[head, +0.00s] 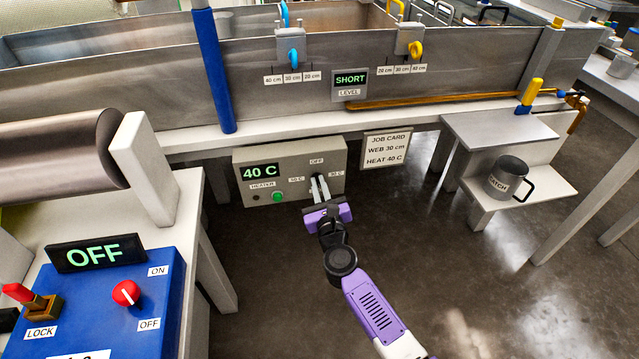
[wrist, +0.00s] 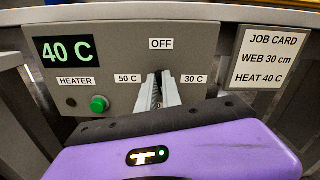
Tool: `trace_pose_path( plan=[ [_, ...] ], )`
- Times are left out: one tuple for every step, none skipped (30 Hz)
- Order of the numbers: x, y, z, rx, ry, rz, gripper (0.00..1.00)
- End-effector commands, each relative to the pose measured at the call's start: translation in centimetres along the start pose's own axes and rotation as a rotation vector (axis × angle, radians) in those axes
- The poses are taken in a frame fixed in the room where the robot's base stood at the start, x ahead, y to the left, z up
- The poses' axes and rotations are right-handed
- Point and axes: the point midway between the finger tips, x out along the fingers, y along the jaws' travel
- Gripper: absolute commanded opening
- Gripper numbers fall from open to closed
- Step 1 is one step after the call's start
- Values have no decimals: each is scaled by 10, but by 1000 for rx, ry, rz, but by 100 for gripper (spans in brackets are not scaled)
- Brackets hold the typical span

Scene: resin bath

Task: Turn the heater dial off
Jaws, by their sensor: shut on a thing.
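The grey heater box (head: 290,172) is fixed under the front of the bath. Its green display (head: 261,172) reads 40 C. A green button (head: 278,196) sits below the display, beside a small dark round spot. My gripper (head: 319,186) points at the right part of the box's front. In the wrist view my gripper (wrist: 158,90) is shut on the heater dial, between the 50 C and 30 C labels and below the OFF label (wrist: 161,44). The fingers hide most of the dial, so its pointer direction cannot be told.
A job card (head: 386,149) reading WEB 30 cm, HEAT 40 C hangs right of the box. A blue control box (head: 150,315) with an OFF display stands at lower left. A grey mug (head: 508,176) stands on a low shelf at right. The floor around my arm is clear.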

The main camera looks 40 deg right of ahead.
Motion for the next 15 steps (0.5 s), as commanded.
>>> trace_pose_path(
  plan=[
    [0,1,2,-43,0,2,0],
    [0,1,2,-72,0,2,0],
    [0,2,2,-109,0,2,0],
    [0,2,2,-138,1,2,0],
    [0,2,2,-167,0,2,0],
    [0,2,2,-204,0,2,0],
    [0,2,2,-234,0,2,0],
    [0,2,2,-262,0,1,0],
    [0,3,2,-301,0,1,0],
    [0,3,2,-329,0,2,0],
    [0,4,2,-358,0,2,0],
    [0,4,2,-396,-1,1,0],
    [0,3,2,-424,0,1,0],
    [0,4,2,-453,0,1,0],
    [0,4,1,-491,0,2,0]
  ],
)
